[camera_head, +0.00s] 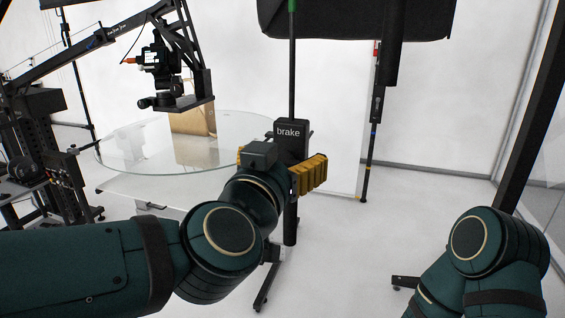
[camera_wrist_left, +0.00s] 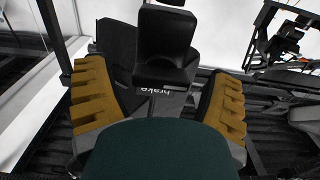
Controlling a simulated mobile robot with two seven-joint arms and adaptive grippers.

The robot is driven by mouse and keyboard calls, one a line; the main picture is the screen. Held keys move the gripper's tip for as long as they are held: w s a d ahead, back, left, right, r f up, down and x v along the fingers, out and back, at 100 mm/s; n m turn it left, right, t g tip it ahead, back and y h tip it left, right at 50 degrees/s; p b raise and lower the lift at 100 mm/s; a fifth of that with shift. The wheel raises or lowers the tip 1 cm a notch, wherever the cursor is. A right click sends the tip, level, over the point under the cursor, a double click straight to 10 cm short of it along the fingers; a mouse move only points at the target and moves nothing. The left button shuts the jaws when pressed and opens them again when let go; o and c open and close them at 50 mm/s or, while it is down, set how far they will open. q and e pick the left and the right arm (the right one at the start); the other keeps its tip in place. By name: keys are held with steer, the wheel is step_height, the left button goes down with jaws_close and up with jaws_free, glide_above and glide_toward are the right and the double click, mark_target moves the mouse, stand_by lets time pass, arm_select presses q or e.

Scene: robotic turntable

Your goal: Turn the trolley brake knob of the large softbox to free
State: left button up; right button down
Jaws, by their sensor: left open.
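The large softbox (camera_head: 355,18) hangs at the top of the head view on a black stand. On the stand is a black box labelled "brake" (camera_head: 290,132). My left gripper (camera_head: 278,162) is in front of and just below this label, its yellow fingers spread. In the left wrist view the open gripper (camera_wrist_left: 160,88) has one finger on each side of a dark blocky part (camera_wrist_left: 165,50), with the upside-down "brake" label below it. I cannot tell whether the fingers touch anything. The knob's setting cannot be made out. My right gripper is outside the head view.
A round glass turntable (camera_head: 120,150) with a brown box (camera_head: 193,121) on it stands behind to the left. A camera rig (camera_head: 165,70) hangs over it. A thin stand (camera_head: 373,130) is behind to the right. White floor is clear at centre right.

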arm_select(q)
steer(key=c, duration=1.2)
steer(key=n+b, duration=0.1)
steer(key=n, duration=0.4)
steer(key=shift+a+f+n+b, duration=0.1)
steer(key=shift+a+n+b, duration=0.05)
steer(key=shift+n+b, duration=0.25)
steer(key=n+b, duration=0.1)
steer(key=n, duration=0.1)
steer(key=shift+f+n, duration=0.1)
steer(key=shift+n, duration=0.2)
steer(key=n+b, duration=0.2)
steer(key=n, duration=0.3)
steer(key=shift+a+f, duration=0.1)
steer(key=shift+n+b, duration=0.95)
steer(key=shift+n, duration=1.25)
